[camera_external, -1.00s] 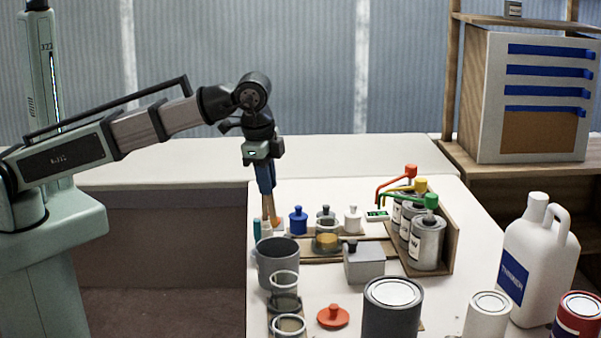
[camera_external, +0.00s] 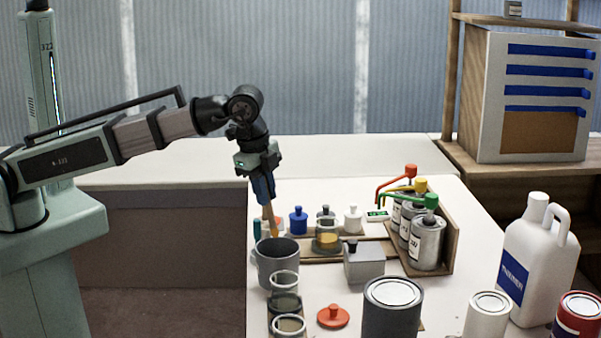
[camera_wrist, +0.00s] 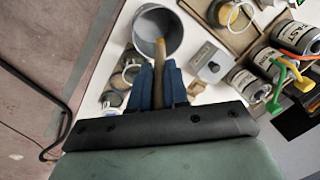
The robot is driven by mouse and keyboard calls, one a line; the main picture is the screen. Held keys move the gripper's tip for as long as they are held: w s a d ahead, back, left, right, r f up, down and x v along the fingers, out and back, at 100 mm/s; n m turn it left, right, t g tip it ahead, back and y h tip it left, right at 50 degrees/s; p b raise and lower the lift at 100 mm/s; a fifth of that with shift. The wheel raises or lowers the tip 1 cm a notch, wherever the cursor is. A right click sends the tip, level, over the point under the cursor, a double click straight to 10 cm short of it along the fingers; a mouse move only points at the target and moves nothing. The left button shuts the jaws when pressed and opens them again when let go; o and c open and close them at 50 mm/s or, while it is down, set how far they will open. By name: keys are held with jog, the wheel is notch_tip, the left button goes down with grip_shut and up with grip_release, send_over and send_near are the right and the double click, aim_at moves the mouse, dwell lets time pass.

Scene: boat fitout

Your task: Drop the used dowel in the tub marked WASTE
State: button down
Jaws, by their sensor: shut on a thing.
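My gripper (camera_external: 264,190) has blue fingers and is shut on a wooden dowel (camera_external: 270,219), which hangs down at a slight tilt. In the wrist view the dowel (camera_wrist: 159,68) runs out from between the fingers, and its far tip looks orange-yellow. A grey open tub (camera_external: 277,267) stands at the left edge of the white table, below and just in front of the dowel. In the wrist view the dowel's tip overlaps the tub (camera_wrist: 172,24), whose inside looks empty. I cannot see a WASTE mark on it.
Clear jars (camera_external: 285,296) stand in front of the tub. A grey box (camera_external: 364,264), an orange lid (camera_external: 333,316) and a dark can (camera_external: 392,310) are to its right. Blue (camera_external: 298,221) and white (camera_external: 352,219) stoppered pieces stand behind. Cans with coloured levers (camera_external: 428,243) stand farther right.

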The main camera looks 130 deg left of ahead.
jog(key=shift+x, duration=2.95)
jog(key=shift+d, duration=0.15)
jog(key=c, duration=1)
grip_release()
jog(key=shift+c, duration=0.2)
jog(key=v, duration=1.3)
jog(key=shift+r, duration=0.4)
jog(key=shift+f, duration=0.1)
